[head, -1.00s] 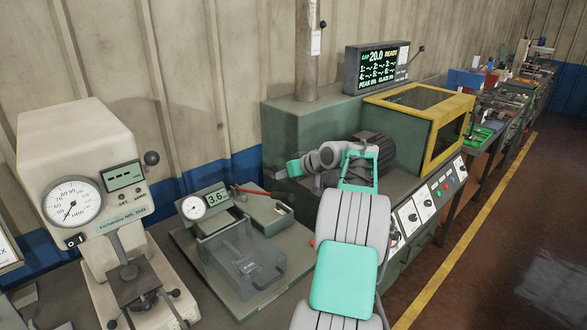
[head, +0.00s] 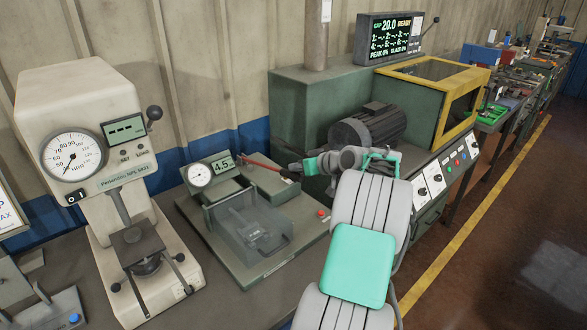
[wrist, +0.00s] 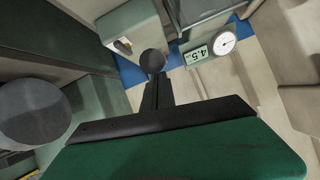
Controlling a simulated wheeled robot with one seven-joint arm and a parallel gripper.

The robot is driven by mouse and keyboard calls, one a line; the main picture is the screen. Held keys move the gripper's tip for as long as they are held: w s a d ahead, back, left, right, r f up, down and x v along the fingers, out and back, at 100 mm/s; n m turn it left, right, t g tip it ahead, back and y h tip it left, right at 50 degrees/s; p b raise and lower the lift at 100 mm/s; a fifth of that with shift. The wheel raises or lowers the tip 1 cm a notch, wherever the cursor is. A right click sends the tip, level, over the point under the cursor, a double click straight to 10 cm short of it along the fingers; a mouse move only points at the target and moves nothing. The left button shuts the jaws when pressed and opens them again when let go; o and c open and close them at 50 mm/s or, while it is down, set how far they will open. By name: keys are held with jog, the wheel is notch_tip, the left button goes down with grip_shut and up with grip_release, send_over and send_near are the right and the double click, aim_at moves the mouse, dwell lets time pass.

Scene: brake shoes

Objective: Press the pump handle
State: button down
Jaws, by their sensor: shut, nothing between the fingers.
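The pump unit (head: 262,250) is a grey-green bench device with a clear cover, a round dial and a small display reading 4.5. Its pump handle (head: 262,167) is a thin red lever slanting down to the right from behind the display. My gripper (head: 297,171) is at the right end of the lever. In the wrist view my gripper (wrist: 157,92) has its dark fingers together, with a black ball knob (wrist: 152,60) just beyond the tips. I cannot tell if they touch it. The dial and display (wrist: 197,54) show behind, to the right.
A cream hardness tester (head: 82,120) stands left of the pump unit. A dark motor (head: 368,125) and a yellow-framed guard (head: 435,90) are right of it, close to my arm. A red button (head: 320,212) sits on the unit's base plate. A wall runs behind.

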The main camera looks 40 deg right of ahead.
jog(key=shift+s+a+f+b, duration=0.1)
jog(key=shift+s+f+b, duration=0.35)
jog(key=shift+f+b, duration=1.2)
jog(key=shift+s+a+f+b, duration=0.1)
jog(key=shift+s+f+b, duration=0.5)
jog(key=shift+f, duration=1.8)
jog(key=shift+s+f+b, duration=0.3)
jog(key=shift+f+b, duration=1.05)
jog(key=shift+f, duration=0.7)
jog(key=shift+r, duration=0.1)
notch_tip(320, 180, up, 7)
jog(key=d+p, duration=0.1)
jog(key=p, duration=0.2)
jog(key=s+r+b, duration=0.1)
jog(key=s+b, duration=0.1)
jog(key=s, duration=0.7)
jog(key=shift+s+d+r, duration=0.15)
jog(key=shift+d+r, duration=0.05)
jog(key=shift+r, duration=0.15)
